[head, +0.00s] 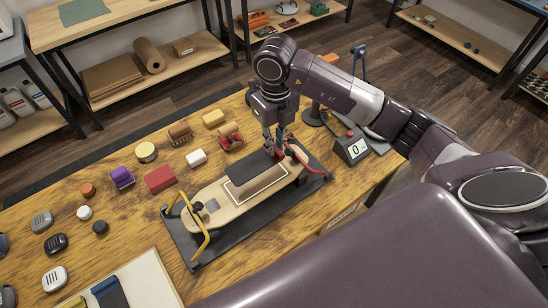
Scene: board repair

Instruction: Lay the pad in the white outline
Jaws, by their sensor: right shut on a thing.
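The pad (250,166) is a flat dark grey strip over the far half of a pale wooden board (212,213). The white outline (257,192) is a rectangle drawn on the board, and its near and right sides show. The pad hides part of its far side. My right gripper (277,148) reaches down from above and is shut on the pad's right end. I cannot tell whether the pad touches the board or is slightly above it. My left gripper is not in view.
The board lies on a black mat (193,254) with a yellow clamp (201,240) at its left end. Several small blocks, including a red one (160,178), stand to the left.

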